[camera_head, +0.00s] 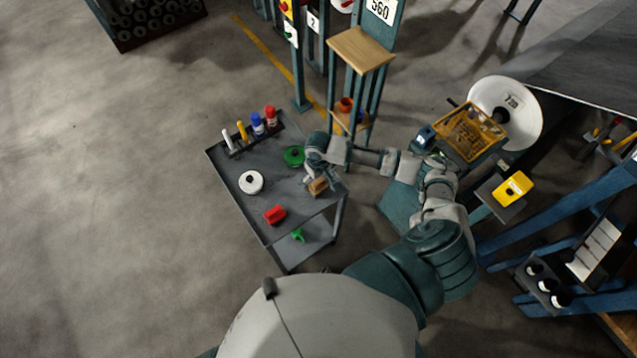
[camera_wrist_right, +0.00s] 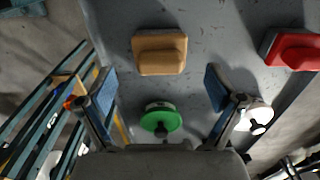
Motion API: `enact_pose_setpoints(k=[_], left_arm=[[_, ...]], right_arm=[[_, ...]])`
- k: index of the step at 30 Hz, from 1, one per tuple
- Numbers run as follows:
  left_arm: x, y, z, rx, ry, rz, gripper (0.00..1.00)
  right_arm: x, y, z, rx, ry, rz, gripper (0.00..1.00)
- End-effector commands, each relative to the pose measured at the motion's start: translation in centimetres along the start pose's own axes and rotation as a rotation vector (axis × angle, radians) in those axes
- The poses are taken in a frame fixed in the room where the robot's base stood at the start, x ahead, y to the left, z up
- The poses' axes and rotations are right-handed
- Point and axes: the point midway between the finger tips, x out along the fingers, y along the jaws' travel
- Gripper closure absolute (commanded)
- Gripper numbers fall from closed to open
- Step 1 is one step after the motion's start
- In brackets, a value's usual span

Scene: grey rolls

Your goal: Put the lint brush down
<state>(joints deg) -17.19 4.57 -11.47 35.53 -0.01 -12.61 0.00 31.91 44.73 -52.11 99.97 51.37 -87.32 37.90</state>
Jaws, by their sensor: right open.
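A tan block-like brush with a raised grip (camera_head: 318,186) lies on the grey cart top (camera_head: 300,214), near its right edge. In the right wrist view the tan brush (camera_wrist_right: 160,53) rests flat on the cart, beyond the fingertips and centred between them. A similar red brush (camera_head: 274,214) lies nearer the cart's front; it also shows in the right wrist view (camera_wrist_right: 292,49). I cannot tell by label which one is the lint brush. My right gripper (camera_wrist_right: 160,82) is open with nothing between its fingers. In the head view it (camera_head: 310,179) is beside the tan brush. My left gripper is out of view.
A green round piece (camera_head: 293,156) and a white round piece (camera_head: 250,182) lie on the cart. Markers and bottles (camera_head: 257,125) stand in a rack at its back edge. A blue post stand with a wooden shelf (camera_head: 360,48) rises behind. The cart's left front is clear.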

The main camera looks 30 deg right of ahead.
Motion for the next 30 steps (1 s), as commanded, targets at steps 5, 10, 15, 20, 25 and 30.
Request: enact_pose_setpoints(k=[5,10,15,20,25,30], left_arm=[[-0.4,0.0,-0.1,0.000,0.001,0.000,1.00],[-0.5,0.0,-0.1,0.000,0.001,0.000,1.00],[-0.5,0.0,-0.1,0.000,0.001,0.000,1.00],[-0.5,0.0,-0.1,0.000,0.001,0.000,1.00],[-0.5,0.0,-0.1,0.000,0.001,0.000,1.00],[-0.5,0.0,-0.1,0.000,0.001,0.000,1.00]], right_arm=[[-4.1,0.0,-0.1,-0.002,0.003,-0.001,0.07],[-6.5,0.0,-0.1,0.001,0.001,0.000,0.07],[-7.3,0.0,0.0,0.000,0.001,0.001,0.07],[-7.3,0.0,0.0,0.000,0.000,0.000,0.07],[-7.2,0.0,0.0,0.000,0.000,0.000,0.07],[-7.2,0.0,0.0,0.000,0.000,0.000,0.07]])
